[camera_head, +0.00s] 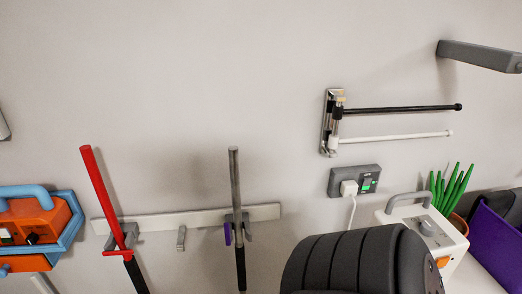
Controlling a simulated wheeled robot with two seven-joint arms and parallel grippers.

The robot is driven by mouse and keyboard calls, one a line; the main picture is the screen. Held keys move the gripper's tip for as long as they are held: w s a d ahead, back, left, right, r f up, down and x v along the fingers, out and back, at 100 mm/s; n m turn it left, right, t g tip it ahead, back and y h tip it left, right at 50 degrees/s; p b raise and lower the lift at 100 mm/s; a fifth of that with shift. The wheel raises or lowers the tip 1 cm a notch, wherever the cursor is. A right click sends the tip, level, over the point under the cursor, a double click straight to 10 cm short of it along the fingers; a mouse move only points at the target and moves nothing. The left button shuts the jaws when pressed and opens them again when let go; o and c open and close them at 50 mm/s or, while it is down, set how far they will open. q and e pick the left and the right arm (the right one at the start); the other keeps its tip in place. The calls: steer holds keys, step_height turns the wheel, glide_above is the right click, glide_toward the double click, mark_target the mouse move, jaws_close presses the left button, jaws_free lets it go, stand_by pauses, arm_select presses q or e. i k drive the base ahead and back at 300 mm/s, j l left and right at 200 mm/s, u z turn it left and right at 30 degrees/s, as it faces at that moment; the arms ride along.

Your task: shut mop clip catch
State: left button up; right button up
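A pale wall rail (190,219) carries clips with long handles standing in them. A red handle (97,185) leans in the left clip (127,230), with a red catch (118,253) lying across its front. A grey handle (234,180) stands nearly upright in the right clip (246,226). A purple catch (227,234) hangs down at the left side of this clip and does not cross the handle. The mop heads are below the picture. Neither of my grippers shows in the head view.
A small grey hook (181,238) sits mid-rail. A blue and orange case (40,225) is at left. A dark ribbed object (355,265) rises at bottom. Right are a towel rack (400,109), a socket (369,180), a white appliance (440,240) and a plant (450,190).

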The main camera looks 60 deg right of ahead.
mark_target(226, 225)
steer(key=z, duration=1.6)
